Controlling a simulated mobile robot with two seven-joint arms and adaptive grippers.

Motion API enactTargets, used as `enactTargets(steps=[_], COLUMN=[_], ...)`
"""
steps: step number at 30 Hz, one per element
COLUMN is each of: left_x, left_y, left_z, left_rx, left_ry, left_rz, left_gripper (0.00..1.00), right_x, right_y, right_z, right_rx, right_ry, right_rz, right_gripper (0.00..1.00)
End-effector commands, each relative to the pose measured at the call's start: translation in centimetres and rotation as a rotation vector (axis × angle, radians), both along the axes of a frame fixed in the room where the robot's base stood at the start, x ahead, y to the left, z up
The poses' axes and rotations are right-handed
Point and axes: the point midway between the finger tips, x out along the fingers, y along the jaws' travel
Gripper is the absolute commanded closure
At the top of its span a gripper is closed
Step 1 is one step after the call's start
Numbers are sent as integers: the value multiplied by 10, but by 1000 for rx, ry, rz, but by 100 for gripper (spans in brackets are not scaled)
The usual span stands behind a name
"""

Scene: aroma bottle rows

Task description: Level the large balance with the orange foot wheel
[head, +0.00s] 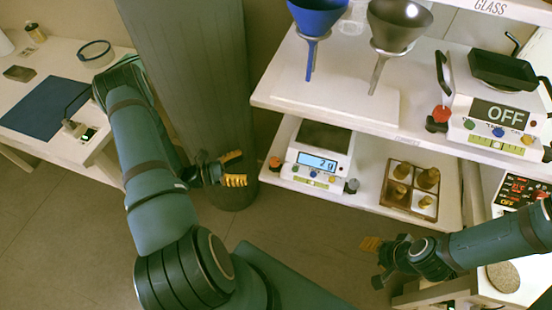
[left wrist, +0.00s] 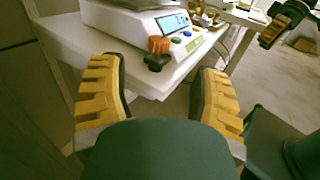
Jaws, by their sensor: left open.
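A white balance (head: 333,146) with a lit display stands on the lower shelf. Its orange foot wheel (head: 275,162) is at its front left corner, and a dark grey foot wheel (head: 351,186) is at its front right. My left gripper (head: 236,168) is open and empty, just left of the orange wheel and apart from it. In the left wrist view, the orange wheel (left wrist: 158,45) shows ahead of and above the gap between the two yellow-padded fingers (left wrist: 162,98).
A wooden rack (head: 389,207) with bottles stands right of the balance on the lower shelf. The upper shelf holds a blue funnel (head: 318,18), a dark funnel (head: 397,28) and another balance (head: 493,110) marked OFF. A grey column (head: 195,75) stands behind my left gripper.

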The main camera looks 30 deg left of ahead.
Motion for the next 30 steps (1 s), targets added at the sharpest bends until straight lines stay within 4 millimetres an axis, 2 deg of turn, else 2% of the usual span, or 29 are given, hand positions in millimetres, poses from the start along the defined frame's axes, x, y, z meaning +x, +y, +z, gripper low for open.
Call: enactTargets(steps=[6, 15, 29, 30], left_x=[32, 64, 72, 72], left_y=[-33, -64, -71, -71], left_z=[-1, -1, 0, 0], left_rx=[-1, 1, 0, 0], left_ry=[0, 1, 1, 1], left_rz=[-6, -5, -3, -3], left_gripper=[37, 37, 37, 45], right_x=[1, 2, 3, 3], right_y=[0, 0, 0, 0], right_z=[-5, -9, -10, -10], right_rx=[0, -1, -1, -1], right_ry=[-3, -6, -6, -6], right_rz=[-1, -1, -1, -1], right_gripper=[53, 53, 53, 53])
